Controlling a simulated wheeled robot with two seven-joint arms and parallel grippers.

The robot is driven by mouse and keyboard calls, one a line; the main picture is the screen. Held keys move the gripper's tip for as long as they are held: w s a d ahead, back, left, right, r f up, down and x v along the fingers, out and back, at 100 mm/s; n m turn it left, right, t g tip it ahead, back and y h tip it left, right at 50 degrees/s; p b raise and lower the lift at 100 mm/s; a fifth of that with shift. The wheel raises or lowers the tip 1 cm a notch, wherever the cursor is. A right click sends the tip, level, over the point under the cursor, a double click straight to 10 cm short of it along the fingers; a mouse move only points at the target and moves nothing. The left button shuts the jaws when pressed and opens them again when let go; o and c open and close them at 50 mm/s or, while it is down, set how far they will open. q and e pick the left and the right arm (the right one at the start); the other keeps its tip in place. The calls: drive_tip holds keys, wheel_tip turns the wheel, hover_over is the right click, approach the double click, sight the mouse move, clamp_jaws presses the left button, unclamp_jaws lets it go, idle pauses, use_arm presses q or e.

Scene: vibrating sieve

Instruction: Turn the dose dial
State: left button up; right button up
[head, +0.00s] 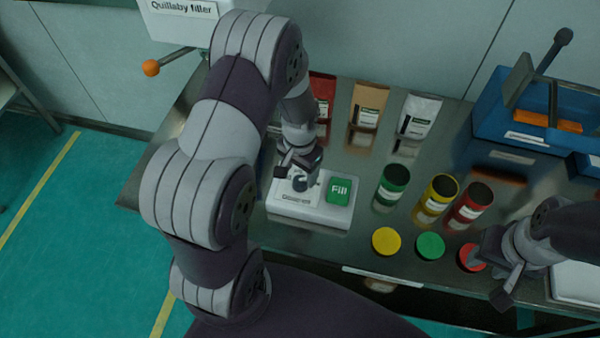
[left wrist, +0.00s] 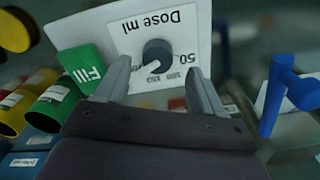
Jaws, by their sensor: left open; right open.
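The dose dial (left wrist: 158,52) is a dark round knob on a white plate marked "Dose ml", upside down in the left wrist view. In the head view the dial (head: 300,184) is partly covered by my left gripper (head: 297,168), on the white dosing box (head: 325,217) beside the green Fill button (head: 339,190). My left gripper (left wrist: 159,70) is open, its fingers apart with the dial showing between their tips; contact cannot be told. A "50" mark sits beside the dial; its exact setting is unclear. My right gripper (head: 484,275) is open, near the red lid.
Green (head: 391,187), yellow (head: 437,196) and red (head: 470,204) tins stand right of the box. Yellow (head: 386,241), green (head: 430,246) and red (head: 471,257) lids lie in front. Pouches (head: 367,106) stand behind. A blue bin (head: 530,125) is at right. The orange-knobbed lever (head: 151,68) is back left.

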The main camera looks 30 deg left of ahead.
sight(300, 183)
use_arm(q)
drive_tip(key=shift+f, duration=0.85)
drive_tip(key=shift+s+d+f, duration=0.1)
drive_tip(key=shift+d+f, duration=0.05)
drive_tip(key=shift+f, duration=0.2)
drive_tip(key=shift+s+f, duration=0.15)
drive_tip(key=shift+s, duration=0.05)
drive_tip(key=shift+w+f, duration=0.1)
drive_tip(key=shift+w, duration=0.05)
drive_tip(key=shift+c, duration=0.6)
drive_tip(key=c, duration=0.9)
use_arm(e)
drive_tip(key=shift+s+d+r, duration=0.1)
drive_tip(key=shift+d+r, duration=0.05)
drive_tip(key=shift+d, duration=0.05)
